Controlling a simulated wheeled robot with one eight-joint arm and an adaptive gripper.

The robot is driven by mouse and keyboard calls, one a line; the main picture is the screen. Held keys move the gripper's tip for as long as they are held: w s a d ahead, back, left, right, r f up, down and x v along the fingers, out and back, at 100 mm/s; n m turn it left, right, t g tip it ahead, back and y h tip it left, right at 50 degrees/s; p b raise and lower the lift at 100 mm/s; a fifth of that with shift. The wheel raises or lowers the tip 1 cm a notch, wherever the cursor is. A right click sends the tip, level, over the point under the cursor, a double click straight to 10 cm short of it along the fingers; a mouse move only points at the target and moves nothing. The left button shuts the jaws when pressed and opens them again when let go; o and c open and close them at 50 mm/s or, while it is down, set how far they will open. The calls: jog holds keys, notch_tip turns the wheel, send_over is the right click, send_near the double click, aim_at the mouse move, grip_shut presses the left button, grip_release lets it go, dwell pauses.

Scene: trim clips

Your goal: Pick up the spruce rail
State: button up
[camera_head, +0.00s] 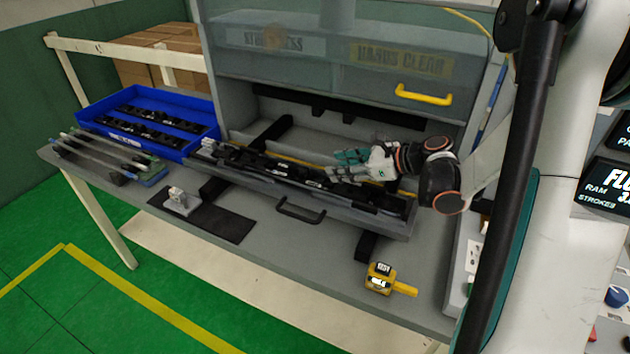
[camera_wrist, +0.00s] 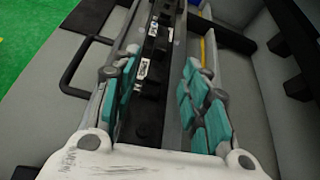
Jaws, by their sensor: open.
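My gripper (camera_head: 342,166) is open over the drawer-like grey tray (camera_head: 235,174) on the bench. In the wrist view, its teal-padded fingers (camera_wrist: 160,68) stand apart on either side of a long dark strip (camera_wrist: 149,108) with black clips and small white labels. Nothing is visibly held between them. Several long thin rails (camera_head: 98,157) lie side by side on a rack at the bench's left end, with green and blue parts near their ends. I cannot tell for sure which one is the spruce rail.
A blue bin (camera_head: 100,126) with black clips stands at the back left. A grey press housing with a yellow handle (camera_head: 424,95) rises behind the tray. A black mat (camera_head: 215,220), a small grey block (camera_head: 181,201) and a yellow device (camera_head: 380,278) lie in front.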

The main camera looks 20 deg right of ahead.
jog(key=shift+s+d+f+m, duration=0.15)
jog(key=shift+s+d+m, duration=0.15)
jog(key=shift+m, duration=0.1)
jog(key=shift+f, duration=0.1)
jog(key=b, duration=0.2)
send_near(299, 167)
jog(key=shift+w+a+f+y, duration=0.15)
jog(key=shift+w+a+f, duration=0.25)
jog(key=shift+f, duration=0.2)
jog(key=shift+w+a+f+y, duration=0.15)
jog(key=shift+w+a+f, duration=0.15)
jog(key=shift+a+f, duration=0.25)
jog(key=shift+w+r+b+x, duration=0.1)
jog(key=shift+b+x, duration=0.3)
jog(key=shift+x, duration=0.55)
jog(key=shift+w+r+b+x, duration=0.1)
jog(key=shift+b+x, duration=0.25)
jog(key=shift+x, duration=0.55)
jog(key=shift+w+r+b+x, duration=0.15)
jog(key=shift+b+x, duration=0.25)
jog(key=shift+x, duration=0.55)
jog(key=shift+s+d, duration=0.1)
jog(key=shift+c, duration=0.6)
grip_shut()
